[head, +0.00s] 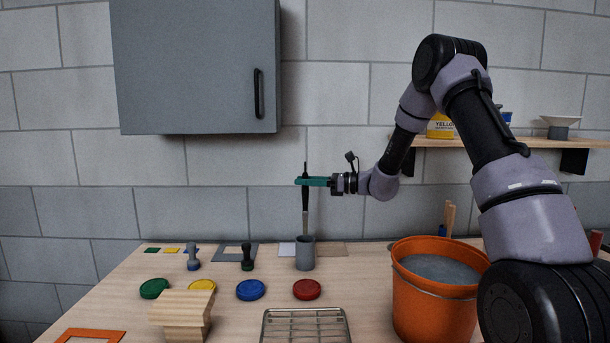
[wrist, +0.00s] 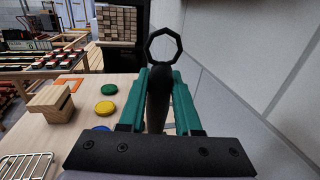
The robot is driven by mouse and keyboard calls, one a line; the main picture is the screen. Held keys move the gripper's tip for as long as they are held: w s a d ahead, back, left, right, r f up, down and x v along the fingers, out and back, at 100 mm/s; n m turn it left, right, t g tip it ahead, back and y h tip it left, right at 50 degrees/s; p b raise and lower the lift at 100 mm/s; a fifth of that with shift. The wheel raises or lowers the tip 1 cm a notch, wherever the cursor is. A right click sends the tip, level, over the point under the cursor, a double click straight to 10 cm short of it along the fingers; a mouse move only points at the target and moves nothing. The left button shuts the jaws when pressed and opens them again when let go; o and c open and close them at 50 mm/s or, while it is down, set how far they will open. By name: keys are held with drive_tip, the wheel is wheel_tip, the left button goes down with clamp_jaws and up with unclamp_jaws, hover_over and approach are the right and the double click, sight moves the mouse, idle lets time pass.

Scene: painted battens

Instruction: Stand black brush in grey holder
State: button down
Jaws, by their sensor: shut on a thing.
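My gripper (head: 304,181) with teal fingers is shut on the black brush (head: 305,198), which hangs upright, handle up and lower end down. In the head view the brush's lower end is at the grey holder (head: 305,257), a small cup on the table, and appears to reach its mouth; I cannot tell how deep it is inside. In the wrist view the brush's dark handle (wrist: 158,100) lies between the fingers. The holder is hidden in the wrist view.
An orange bucket (head: 432,310) of grey liquid stands right of the holder. A shelf (head: 490,142) and grey cabinet (head: 197,65) are on the wall.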

sight(306, 209)
drive_tip(key=shift+f, duration=3.85)
drive_tip(key=c, duration=0.5)
unclamp_jaws()
drive_tip(key=d, duration=0.3)
drive_tip(key=s+d, duration=0.1)
drive_tip(key=d, duration=0.3)
drive_tip(key=s+d, duration=0.1)
drive_tip(key=d, duration=0.2)
drive_tip(key=shift+d, duration=0.35)
